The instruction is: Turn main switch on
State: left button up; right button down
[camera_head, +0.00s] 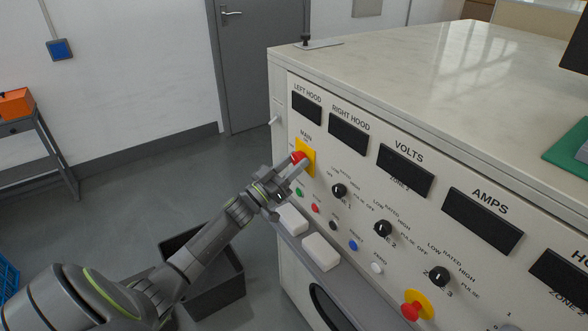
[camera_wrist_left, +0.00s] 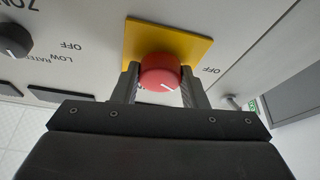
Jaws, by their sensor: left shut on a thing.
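The main switch is a red round knob (camera_head: 298,157) on a yellow plate (camera_head: 311,160), under the MAIN label on the cabinet's front panel. In the left wrist view the knob (camera_wrist_left: 160,72) sits in front of its yellow plate (camera_wrist_left: 190,44), with a white pointer line on its face. My left gripper (camera_head: 296,165) is at the knob. In the left wrist view its fingers (camera_wrist_left: 160,84) stand on both sides of the knob and are shut on it. My right gripper is in neither view.
The panel (camera_head: 330,157) carries black displays (camera_head: 405,170), black zone knobs (camera_head: 339,191) and small coloured buttons (camera_head: 315,208) close by. A red emergency stop (camera_head: 411,311) is lower right. White blocks (camera_head: 321,252) rest on the ledge below. A dark bin (camera_head: 216,290) stands on the floor under my left arm.

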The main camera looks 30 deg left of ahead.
pick_arm(q)
jog(key=m+g+h+b, duration=0.1)
jog(key=m+h, duration=0.1)
jog(key=m, duration=0.2)
jog(key=shift+a+f, duration=0.1)
jog(key=shift+f, duration=0.05)
jog(key=m+g+h+b, duration=0.1)
jog(key=m+h, duration=0.1)
jog(key=m, duration=0.2)
jog(key=shift+a, duration=0.1)
jog(key=m+g+h+b, duration=0.1)
jog(key=m, duration=0.2)
jog(key=shift+w, duration=0.1)
jog(key=shift+m+g+h+b, duration=0.3)
jog(key=shift+m+g, duration=0.2)
jog(key=shift+m, duration=1.1)
jog(key=shift+m+g+h+b, duration=0.4)
jog(key=shift+m+g, duration=0.3)
jog(key=shift+m, duration=0.6)
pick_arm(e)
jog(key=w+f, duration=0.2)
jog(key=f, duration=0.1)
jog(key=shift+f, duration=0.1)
pick_arm(q)
jog(key=shift+m, duration=0.4)
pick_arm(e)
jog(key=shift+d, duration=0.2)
